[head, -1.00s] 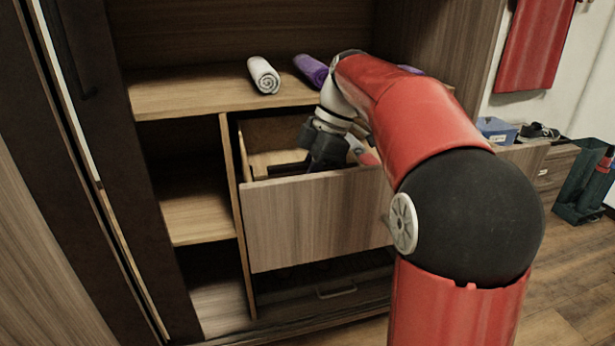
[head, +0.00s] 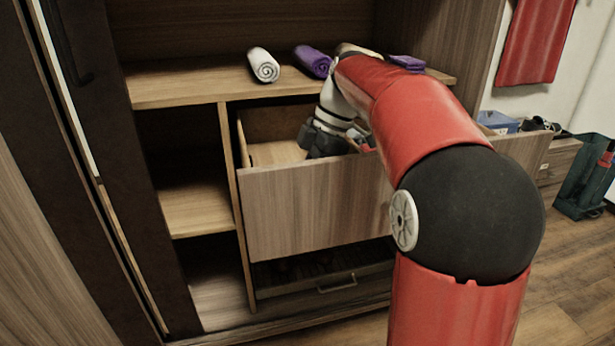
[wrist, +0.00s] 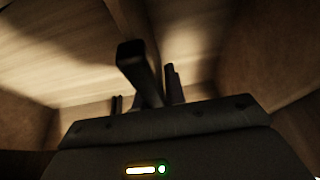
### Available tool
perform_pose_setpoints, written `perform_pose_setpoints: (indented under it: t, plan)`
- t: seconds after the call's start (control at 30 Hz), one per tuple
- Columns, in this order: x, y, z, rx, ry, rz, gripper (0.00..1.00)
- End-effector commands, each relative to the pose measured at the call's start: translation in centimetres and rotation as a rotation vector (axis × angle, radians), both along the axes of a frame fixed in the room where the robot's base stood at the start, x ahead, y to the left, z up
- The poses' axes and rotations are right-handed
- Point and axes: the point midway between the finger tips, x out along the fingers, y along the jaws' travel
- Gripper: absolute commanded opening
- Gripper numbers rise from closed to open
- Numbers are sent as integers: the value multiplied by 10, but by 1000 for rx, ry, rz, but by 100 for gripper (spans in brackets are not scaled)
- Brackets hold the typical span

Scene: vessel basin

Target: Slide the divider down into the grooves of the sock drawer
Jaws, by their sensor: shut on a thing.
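The sock drawer (head: 310,212) is pulled out of the wardrobe, its wood-grain front facing me. My gripper (head: 322,142) reaches down into it from above, and its fingertips are hidden behind the drawer front. In the wrist view my gripper (wrist: 156,76) shows its dark fingers close together, shut on the divider. The divider (wrist: 138,22) appears as a brown upright board running away between the fingers, with pale drawer floor on both sides. In the head view the divider is hidden by the drawer front and my gripper. The grooves are not visible, so I cannot tell how it sits in them.
A white rolled cloth (head: 263,65), a purple rolled cloth (head: 312,61) and a folded purple cloth (head: 407,62) lie on the shelf above. Open cubbies (head: 203,205) stand left of the drawer. A lower drawer (head: 335,283) is below. A blue box (head: 497,122) is at the right.

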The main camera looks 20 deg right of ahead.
Motion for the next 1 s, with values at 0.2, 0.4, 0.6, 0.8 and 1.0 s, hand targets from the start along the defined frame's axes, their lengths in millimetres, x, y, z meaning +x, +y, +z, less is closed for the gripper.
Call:
perform_pose_setpoints:
  t: [0.2,0.4,0.6,0.8,1.0]
  plan:
    - [0,0,0,0,-1,0,36]
    - [0,0,0,0,-1,0,38]
    - [1,-4,10,-1,-4,-2,38]
    - [1,-17,42,0,-4,-2,38]
    - [1,-27,66,0,-1,0,38]
